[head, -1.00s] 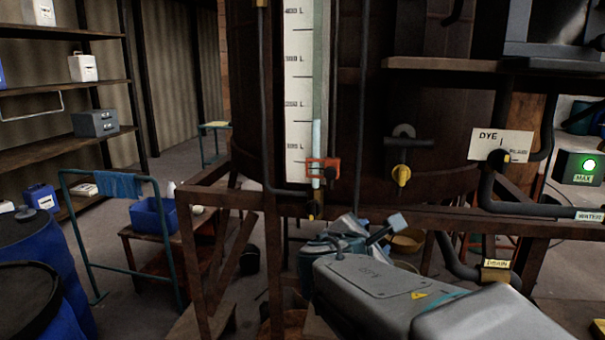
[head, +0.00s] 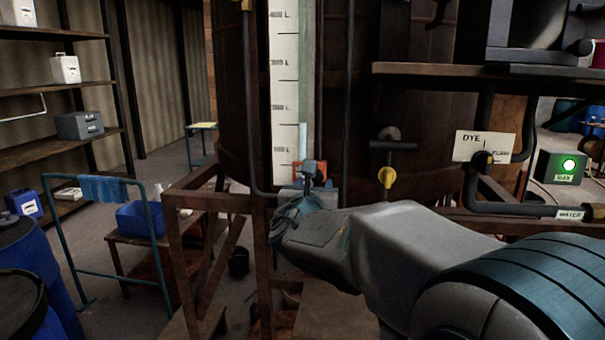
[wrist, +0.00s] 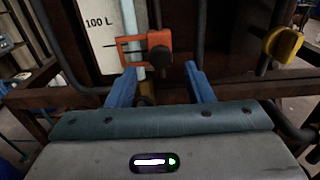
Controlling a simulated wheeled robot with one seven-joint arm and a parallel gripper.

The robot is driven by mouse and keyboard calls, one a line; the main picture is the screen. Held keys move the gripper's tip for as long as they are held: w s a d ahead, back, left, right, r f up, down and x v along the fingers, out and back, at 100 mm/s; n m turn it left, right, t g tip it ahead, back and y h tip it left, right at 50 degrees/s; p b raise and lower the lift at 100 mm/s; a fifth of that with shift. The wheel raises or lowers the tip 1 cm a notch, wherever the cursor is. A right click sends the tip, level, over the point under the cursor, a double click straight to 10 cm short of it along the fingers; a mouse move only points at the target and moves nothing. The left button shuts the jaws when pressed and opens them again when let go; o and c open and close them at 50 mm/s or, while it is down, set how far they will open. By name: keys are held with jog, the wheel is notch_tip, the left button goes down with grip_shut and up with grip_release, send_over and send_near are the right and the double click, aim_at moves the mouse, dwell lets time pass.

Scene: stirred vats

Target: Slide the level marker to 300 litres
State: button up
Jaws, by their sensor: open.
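The level marker is an orange frame with a dark knob (wrist: 159,55), set around the sight tube just below the 100 L line in the wrist view. In the head view the marker (head: 297,170) is partly hidden behind my gripper. The white scale board (head: 284,80) runs upward, with the 300 L mark (head: 283,63) well above the marker.
A dark pipe (head: 349,90) runs up close to the right of the scale. A yellow-handled valve (head: 387,176) sits further right. A rusty frame rail (head: 215,203) crosses below the scale. The space in front of the upper scale looks clear.

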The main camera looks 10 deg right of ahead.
aim_at(317, 177)
jog(key=p+x, duration=0.1)
jog(key=x, duration=0.6)
